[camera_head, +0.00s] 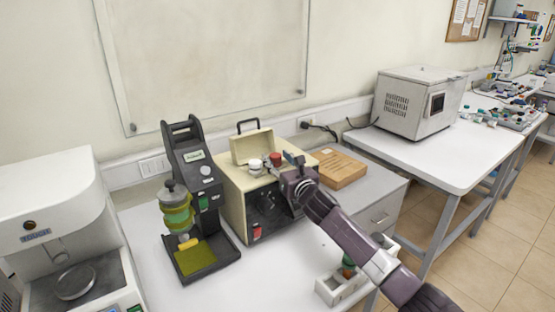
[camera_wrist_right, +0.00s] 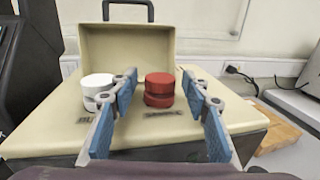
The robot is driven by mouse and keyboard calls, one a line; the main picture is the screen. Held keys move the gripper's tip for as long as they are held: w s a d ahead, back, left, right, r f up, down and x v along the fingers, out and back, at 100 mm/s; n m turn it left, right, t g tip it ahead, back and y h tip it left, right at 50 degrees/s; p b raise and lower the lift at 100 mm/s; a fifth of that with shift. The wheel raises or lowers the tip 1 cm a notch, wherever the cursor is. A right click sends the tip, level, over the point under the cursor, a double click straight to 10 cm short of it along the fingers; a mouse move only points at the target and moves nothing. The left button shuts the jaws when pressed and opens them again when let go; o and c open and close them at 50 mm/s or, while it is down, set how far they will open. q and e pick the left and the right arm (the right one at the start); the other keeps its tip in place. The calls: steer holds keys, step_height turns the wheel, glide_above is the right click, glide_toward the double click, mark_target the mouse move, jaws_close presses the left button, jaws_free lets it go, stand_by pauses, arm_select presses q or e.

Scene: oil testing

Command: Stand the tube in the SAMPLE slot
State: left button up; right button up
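A red-capped tube (camera_head: 276,159) stands in the top of the beige box tester (camera_head: 232,185); only its red cap (camera_wrist_right: 159,90) shows in the wrist view. The label in front of it is too small to read surely. A white-capped tube (camera_head: 255,166) stands to its left, also seen in the wrist view (camera_wrist_right: 97,88), with a label starting "BL" or "BU" partly hidden by a finger. My right gripper (camera_head: 289,166) is open, its blue-padded fingers (camera_wrist_right: 160,100) on either side of the red cap with gaps visible. My left gripper is out of view.
The box's raised lid (camera_wrist_right: 140,55) stands behind the caps. A black stand with a green vessel (camera_head: 178,212) is at left. A wooden block (camera_head: 338,168) lies right of the box. A white rack (camera_head: 335,290) sits at the front, partly hidden by my arm.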

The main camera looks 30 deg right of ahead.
steer(key=shift+r, duration=0.25)
steer(key=shift+s+f, duration=0.2)
steer(key=shift+s, duration=0.1)
steer(key=s+b, duration=0.2)
steer(key=s, duration=0.9)
steer(key=shift+s+a+r+b, duration=0.15)
steer(key=shift+s+a+b, duration=0.05)
steer(key=shift+a+b, duration=0.2)
